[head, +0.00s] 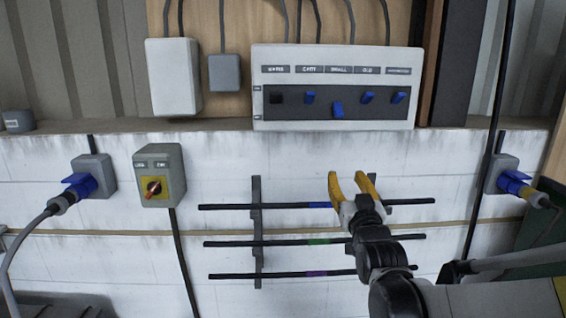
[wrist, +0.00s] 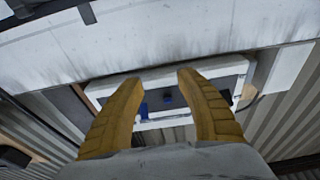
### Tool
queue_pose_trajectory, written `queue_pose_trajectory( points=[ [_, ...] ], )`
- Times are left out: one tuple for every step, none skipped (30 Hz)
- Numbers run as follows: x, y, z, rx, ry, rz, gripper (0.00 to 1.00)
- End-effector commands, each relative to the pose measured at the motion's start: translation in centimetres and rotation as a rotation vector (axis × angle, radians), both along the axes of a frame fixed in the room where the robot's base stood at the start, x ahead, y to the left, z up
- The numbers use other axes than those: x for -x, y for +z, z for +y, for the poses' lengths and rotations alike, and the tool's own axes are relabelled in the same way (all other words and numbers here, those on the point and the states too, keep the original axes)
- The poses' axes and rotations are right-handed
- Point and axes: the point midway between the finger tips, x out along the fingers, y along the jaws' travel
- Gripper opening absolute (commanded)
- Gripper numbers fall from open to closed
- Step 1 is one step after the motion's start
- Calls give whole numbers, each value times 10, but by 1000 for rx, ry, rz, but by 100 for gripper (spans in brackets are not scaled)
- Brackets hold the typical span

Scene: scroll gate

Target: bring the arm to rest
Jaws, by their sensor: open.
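My gripper (head: 353,183) has two yellow fingers that are apart and empty. In the head view it is raised in front of the white wall, below the right part of the switch panel (head: 333,122), overlapping the top black rod in the picture. My dark arm comes in from the lower right. In the wrist view the open fingers of my gripper (wrist: 155,75) frame the switch panel (wrist: 166,122), which appears upside down. I see no contact between the fingers and anything.
Three black rods (head: 230,244) on brackets run along the wall behind my gripper. A grey box with a red and yellow rotary switch (head: 153,188) hangs left. Blue plugs sit in wall sockets at left (head: 80,186) and right (head: 512,181). Hanging cables run beside them.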

Motion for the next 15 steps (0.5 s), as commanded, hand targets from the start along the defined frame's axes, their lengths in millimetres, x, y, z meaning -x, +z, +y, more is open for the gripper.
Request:
queue_pose_trajectory(
  points=[
    [17, -36, 0, 0, 0, 94, 43],
    [26, -51, 0, 0, 0, 154, 43],
    [41, -73, 0, 0, 0, 235, 43],
    [53, -90, 0, 0, 0, 295, 43],
    [66, -107, 0, 0, 0, 354, 43],
    [85, -130, 0, 0, 0, 434, 43],
    [101, -149, 0, 0, 0, 495, 43],
    [117, -167, 0, 0, 0, 555, 43],
    [140, -192, 0, 0, 0, 634, 43],
    [157, -210, 0, 0, 0, 691, 43],
    [174, -227, 0, 0, 0, 746, 43],
    [196, -248, 0, 0, 0, 813, 43],
    [212, -263, 0, 0, 0, 861, 43],
    [227, -276, -1, 1, 0, 904, 43],
    [245, -292, -1, 1, 0, 957, 43]
  ],
)
